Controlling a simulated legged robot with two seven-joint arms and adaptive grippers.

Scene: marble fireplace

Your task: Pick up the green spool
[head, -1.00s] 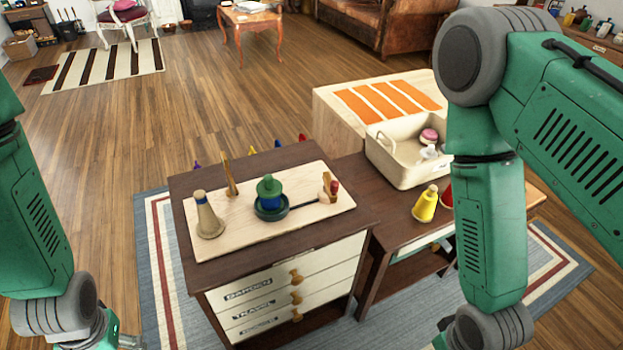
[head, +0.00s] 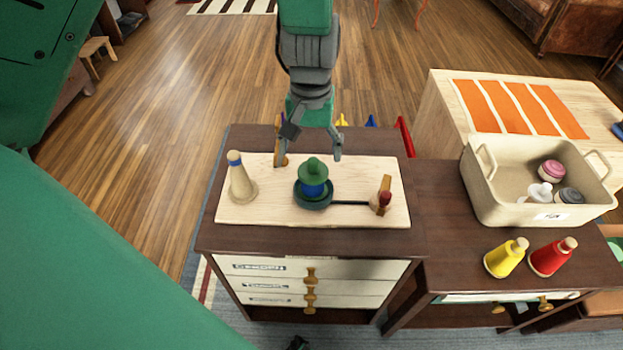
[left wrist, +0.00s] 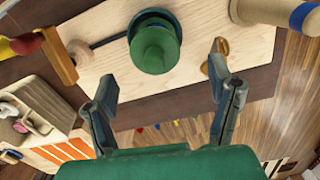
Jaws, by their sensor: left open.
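The green spool (head: 313,168) sits on top of a blue piece (head: 314,187) in a small dark round pan (head: 318,203). The pan rests on a pale wooden board (head: 265,213). In the left wrist view the green spool (left wrist: 155,48) shows from above and hides most of the blue piece. My left gripper (head: 309,157) is open and empty, with its fingertips just behind and above the spool. In the left wrist view my left gripper (left wrist: 162,62) has its fingers wide apart, one to each side and a little short of the spool. My right gripper is not visible.
A beige cone (head: 241,180) stands left on the board; an upright wooden piece (head: 279,150) stands close to the left finger. A wooden piece with a red part (head: 383,195) is at right. Yellow (head: 505,258) and red (head: 552,258) cones and a tub (head: 510,212) stand right.

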